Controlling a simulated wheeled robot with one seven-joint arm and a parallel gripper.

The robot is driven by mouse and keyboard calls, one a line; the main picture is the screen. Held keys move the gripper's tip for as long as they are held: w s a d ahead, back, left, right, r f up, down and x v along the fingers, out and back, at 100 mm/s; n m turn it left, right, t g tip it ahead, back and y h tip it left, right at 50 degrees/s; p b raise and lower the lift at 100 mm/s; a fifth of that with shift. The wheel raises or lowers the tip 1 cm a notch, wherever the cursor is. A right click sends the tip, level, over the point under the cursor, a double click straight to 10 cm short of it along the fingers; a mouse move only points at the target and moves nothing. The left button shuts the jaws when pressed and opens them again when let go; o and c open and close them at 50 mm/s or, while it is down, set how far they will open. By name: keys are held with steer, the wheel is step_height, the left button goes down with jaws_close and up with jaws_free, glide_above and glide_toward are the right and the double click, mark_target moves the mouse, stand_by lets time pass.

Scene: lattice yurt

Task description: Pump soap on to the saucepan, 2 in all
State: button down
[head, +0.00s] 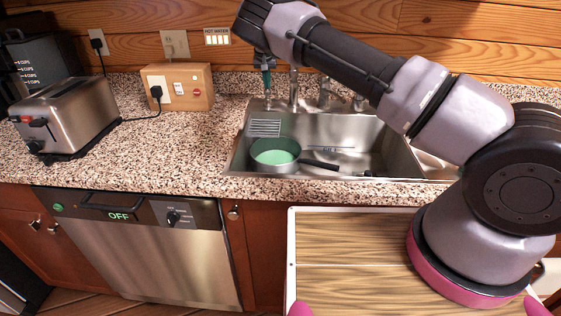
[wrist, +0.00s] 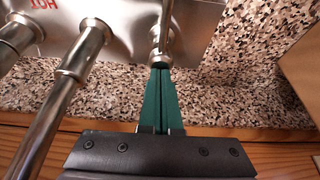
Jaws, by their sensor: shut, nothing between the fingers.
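The saucepan (head: 275,156) sits in the left part of the steel sink. It is green inside, and its dark handle points right. My gripper (head: 267,90) is above the sink's back left rim. Its green fingers are shut together and empty, pointing down, and they also show in the wrist view (wrist: 160,75). A short metal fitting (wrist: 161,46), which looks like the soap pump, stands right at the fingertips in the wrist view. I cannot tell whether they touch it. In the head view the pump is mostly hidden by my fingers.
The faucet (head: 294,91) and another metal fixture (head: 325,92) stand right of my gripper. A wooden socket box (head: 177,87) and a toaster (head: 65,118) are on the speckled counter to the left. My arm crosses above the sink's right side.

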steer(key=shift+r, duration=1.3)
steer(key=shift+f, duration=1.4)
steer(key=shift+r, duration=1.4)
steer(key=shift+r, duration=0.1)
step_height(320, 180, up, 6)
steer(key=shift+f, duration=0.1)
